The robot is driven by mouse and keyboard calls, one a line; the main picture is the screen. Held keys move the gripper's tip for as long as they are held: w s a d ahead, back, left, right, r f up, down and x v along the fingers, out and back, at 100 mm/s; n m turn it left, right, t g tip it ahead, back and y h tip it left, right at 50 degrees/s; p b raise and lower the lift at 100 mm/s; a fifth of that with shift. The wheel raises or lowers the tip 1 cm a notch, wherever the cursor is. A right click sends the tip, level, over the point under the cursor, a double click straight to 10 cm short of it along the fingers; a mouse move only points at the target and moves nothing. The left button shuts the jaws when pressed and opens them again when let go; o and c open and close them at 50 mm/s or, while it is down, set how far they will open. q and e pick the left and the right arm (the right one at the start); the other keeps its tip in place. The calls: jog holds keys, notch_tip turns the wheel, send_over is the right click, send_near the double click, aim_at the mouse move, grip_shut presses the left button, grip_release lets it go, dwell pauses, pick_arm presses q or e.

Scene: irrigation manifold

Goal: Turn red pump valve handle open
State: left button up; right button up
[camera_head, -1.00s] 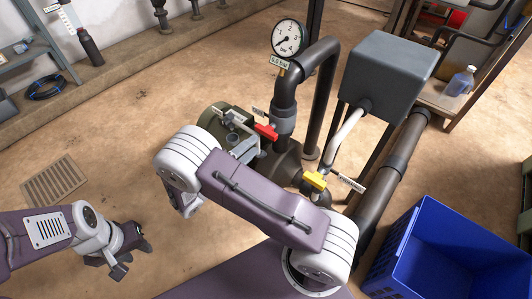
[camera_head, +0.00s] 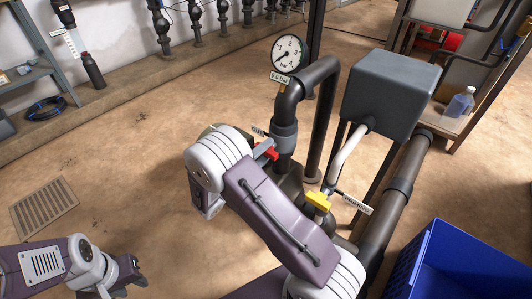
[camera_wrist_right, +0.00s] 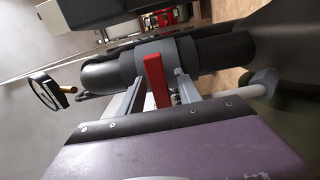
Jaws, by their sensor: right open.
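The red valve handle (camera_head: 272,153) sits low on the pump pipework, below the gauge, partly hidden by my right gripper and forearm. In the right wrist view the red handle (camera_wrist_right: 156,80) stands upright between the two grey fingers of my right gripper (camera_wrist_right: 160,90). The fingers are open, one on each side, with a gap visible at least on the left. The right gripper also shows in the head view (camera_head: 263,149), at the handle. My left gripper (camera_head: 126,278) hangs at the lower left, away from the valve; its finger opening is unclear.
A pressure gauge (camera_head: 288,54) with a "0.0 bar" tag stands above the pipe. A yellow handle (camera_head: 318,201) is right of my right arm. A grey box (camera_head: 390,90) stands behind it. A blue crate (camera_head: 455,258) is at the lower right. Floor at left is open.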

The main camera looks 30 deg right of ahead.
grip_shut()
jog(key=shift+r+n+p, duration=0.15)
jog(key=shift+n+p, duration=0.45)
jog(key=shift+p, duration=0.2)
jog(key=n+p, duration=0.6)
jog(key=shift+r, duration=0.1)
jog(key=n+p, duration=0.4)
jog(key=n, duration=0.1)
jog(key=shift+n+p, duration=0.3)
jog(key=shift+p, duration=0.05)
jog(key=n+p, duration=0.1)
jog(key=n, duration=0.2)
jog(key=shift+f+p, duration=0.2)
jog(key=shift+p, duration=0.15)
jog(key=shift+n+p, duration=0.4)
jog(key=shift+n, duration=0.5)
jog(key=shift+f+n, duration=0.1)
jog(key=shift+n, duration=0.2)
